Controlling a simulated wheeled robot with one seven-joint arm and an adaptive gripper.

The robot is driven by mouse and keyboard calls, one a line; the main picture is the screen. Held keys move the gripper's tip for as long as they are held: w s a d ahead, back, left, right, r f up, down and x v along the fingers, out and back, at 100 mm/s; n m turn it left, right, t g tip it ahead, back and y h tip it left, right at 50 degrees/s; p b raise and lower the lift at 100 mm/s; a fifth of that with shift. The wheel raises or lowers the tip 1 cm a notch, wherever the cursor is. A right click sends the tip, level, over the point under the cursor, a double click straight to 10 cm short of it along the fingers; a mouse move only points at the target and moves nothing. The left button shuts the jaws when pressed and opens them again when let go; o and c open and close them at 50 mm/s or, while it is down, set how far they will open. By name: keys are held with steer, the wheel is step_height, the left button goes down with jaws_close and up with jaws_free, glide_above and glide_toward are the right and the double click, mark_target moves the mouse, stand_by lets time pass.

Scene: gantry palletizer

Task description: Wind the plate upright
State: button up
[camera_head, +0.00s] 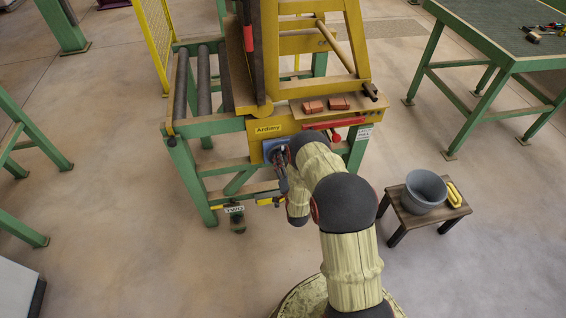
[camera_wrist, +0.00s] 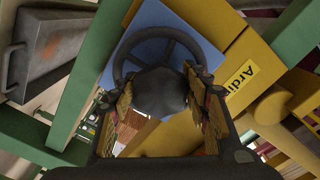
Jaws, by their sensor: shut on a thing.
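A dark handwheel (camera_wrist: 122,62) with spokes is mounted on a blue plate (camera_wrist: 150,18) on the yellow side of the machine. My gripper (camera_wrist: 160,90) is in front of it, with a finger on each side of the wheel's dark knob, and is shut on it. In the head view my gripper (camera_head: 281,168) is at the front of the machine, and my arm partly hides the wheel. Above, a long board (camera_head: 247,60) stands steeply beside a yellow frame (camera_head: 290,45); it appears to be the plate. Its exact angle is hard to tell.
Two reddish bricks (camera_head: 313,107) lie on the machine's ledge. Green legs (camera_head: 193,180) and rails surround my gripper. A stool (camera_head: 405,215) with a grey bucket (camera_head: 425,188) stands at right. A green workbench (camera_head: 500,45) is at upper right.

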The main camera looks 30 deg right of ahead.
steer(key=shift+f, duration=0.1)
stand_by(0.7)
steer(key=o, duration=1.2)
steer(key=shift+c, duration=0.2)
steer(key=v, duration=1.2)
